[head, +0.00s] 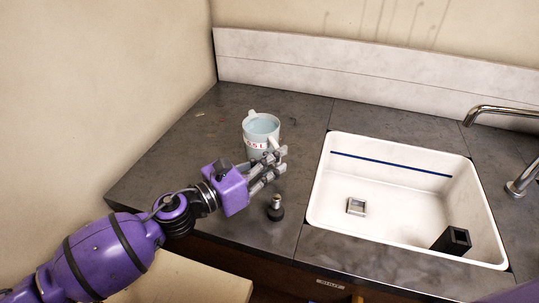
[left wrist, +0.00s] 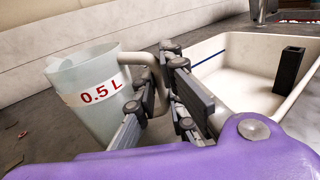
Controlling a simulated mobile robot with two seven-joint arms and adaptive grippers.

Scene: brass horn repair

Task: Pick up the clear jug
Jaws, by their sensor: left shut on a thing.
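The clear jug (head: 260,127) stands on the dark countertop left of the sink in the head view. It has a white band with red lettering, which reads "0.5 L" in the left wrist view (left wrist: 97,90). Its handle (left wrist: 150,72) points toward the gripper. My left gripper (head: 272,164) is at the handle side of the jug, with its fingers shut on the handle. The fingers hide part of the handle and the jug's lower side. My right gripper is not in view.
A white sink (head: 385,206) is to the right, holding a small metal square piece (head: 356,206) and a black block (head: 452,240). A small dark knobbed object (head: 275,208) stands just in front of my gripper. A chrome faucet (head: 500,112) is at far right.

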